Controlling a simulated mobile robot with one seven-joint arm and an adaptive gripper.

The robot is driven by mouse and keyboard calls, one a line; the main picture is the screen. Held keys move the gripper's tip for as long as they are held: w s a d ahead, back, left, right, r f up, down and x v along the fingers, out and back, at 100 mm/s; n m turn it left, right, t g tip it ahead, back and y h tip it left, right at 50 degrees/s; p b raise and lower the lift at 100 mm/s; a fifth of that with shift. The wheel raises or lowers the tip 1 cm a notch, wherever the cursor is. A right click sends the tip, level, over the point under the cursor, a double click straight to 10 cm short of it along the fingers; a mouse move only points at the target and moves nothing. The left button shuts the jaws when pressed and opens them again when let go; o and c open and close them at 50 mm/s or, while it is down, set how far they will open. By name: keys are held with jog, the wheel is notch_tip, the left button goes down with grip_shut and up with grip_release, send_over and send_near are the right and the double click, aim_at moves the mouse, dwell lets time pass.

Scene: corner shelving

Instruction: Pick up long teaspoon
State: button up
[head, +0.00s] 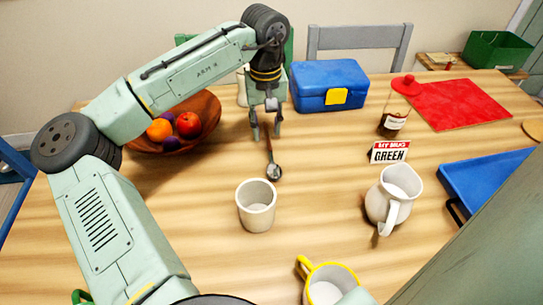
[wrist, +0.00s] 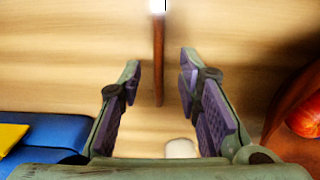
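My gripper (head: 266,137) is above the handle end, pointing down. In the wrist view the brown handle (wrist: 158,60) runs down from the top and its end shows between the fingers of my gripper (wrist: 160,75). The fingers are apart, with clear space on both sides of the handle. The spoon's bowl is mostly cut off at the top of the wrist view.
A fruit bowl (head: 205,112) stands left of my gripper and a blue box (head: 318,90) to the right behind it. A beige cup (head: 256,216) stands in front of the spoon. A white jug (head: 385,205), a sign (head: 390,152) and a jar (head: 392,122) are farther right.

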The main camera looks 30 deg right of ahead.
jog(key=shift+f, duration=0.9)
jog(key=shift+d, duration=0.1)
grip_shut()
